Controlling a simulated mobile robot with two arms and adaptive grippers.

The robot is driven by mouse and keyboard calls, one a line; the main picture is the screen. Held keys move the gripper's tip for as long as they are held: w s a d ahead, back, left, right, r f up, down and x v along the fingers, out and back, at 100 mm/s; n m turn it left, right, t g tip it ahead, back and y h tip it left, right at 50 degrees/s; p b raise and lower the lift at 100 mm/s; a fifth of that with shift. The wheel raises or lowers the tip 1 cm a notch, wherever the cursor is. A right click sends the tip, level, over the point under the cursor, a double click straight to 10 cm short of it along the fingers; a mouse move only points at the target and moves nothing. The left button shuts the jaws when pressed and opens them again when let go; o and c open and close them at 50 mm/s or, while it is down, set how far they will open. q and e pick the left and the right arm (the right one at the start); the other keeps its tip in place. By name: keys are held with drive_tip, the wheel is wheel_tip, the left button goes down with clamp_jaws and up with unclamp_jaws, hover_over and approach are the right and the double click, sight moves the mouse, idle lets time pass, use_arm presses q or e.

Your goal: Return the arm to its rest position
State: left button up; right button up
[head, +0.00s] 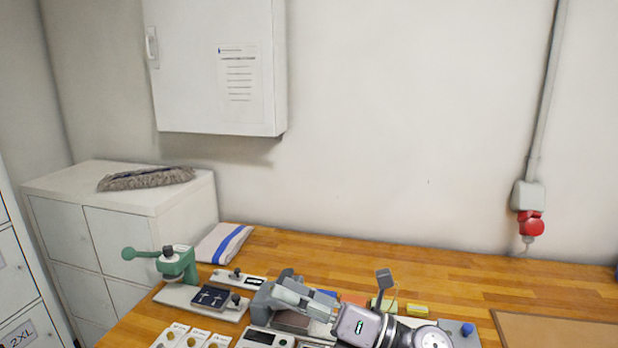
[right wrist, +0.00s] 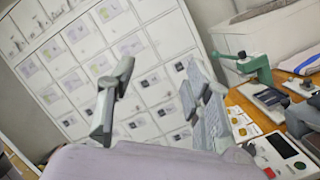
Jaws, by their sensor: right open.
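My right arm comes in low in the head view, and its right gripper (head: 288,297) points left over the workbench (head: 430,268). In the right wrist view the two grey fingers of the right gripper (right wrist: 160,98) stand well apart. Nothing shows between them; behind them is a bank of white lockers (right wrist: 150,55). In the head view the arm and gripper hide part of the equipment on the bench. My left gripper is in neither view.
A green hand press (head: 176,262) stands on the bench left of the gripper. A folded cloth with blue stripes (head: 224,243) lies behind it. A brown board (head: 560,330) lies at the right. The back right of the bench is clear. A white wall cabinet (head: 215,65) hangs above.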

drive_tip(key=w+d+f+m+t+h, duration=0.25)
drive_tip(key=d+m+t+h, duration=0.45)
drive_tip(key=m, duration=0.6)
drive_tip(key=w+d+f+m+t+h, duration=0.1)
drive_tip(key=d+f+m+t+h, duration=0.2)
drive_tip(key=d+m+t+h, duration=0.65)
drive_tip(key=s+d+f+m+g+h, duration=0.2)
drive_tip(key=s+d+f+m+g, duration=0.1)
drive_tip(key=s+f+m+g, duration=0.25)
drive_tip(key=s+d+f+m+g+h, duration=0.2)
drive_tip(key=d+f+m+g, duration=0.15)
drive_tip(key=f+m, duration=0.45)
drive_tip(key=s+f+m+g+y, duration=0.1)
drive_tip(key=s+f+m+g, duration=0.1)
drive_tip(key=s+f+g, duration=0.65)
drive_tip(key=s+f+m+g, duration=0.2)
drive_tip(key=s+f, duration=0.3)
drive_tip(key=s, duration=0.8)
wheel_tip(320, 180, down, 29)
drive_tip(key=g+b, duration=0.1)
drive_tip(key=b, duration=0.4)
drive_tip(key=s+d+f+g+b, duration=0.1)
drive_tip(key=s+f+b, duration=0.1)
drive_tip(key=s+f, duration=0.7)
drive_tip(key=s+d+f+b, duration=0.2)
drive_tip(key=s+f, duration=0.7)
drive_tip(key=f, duration=0.5)
drive_tip(key=shift+s+d+n+g+b, duration=0.2)
drive_tip(key=shift+n+g+b, duration=0.1)
drive_tip(key=shift+g+b, duration=0.15)
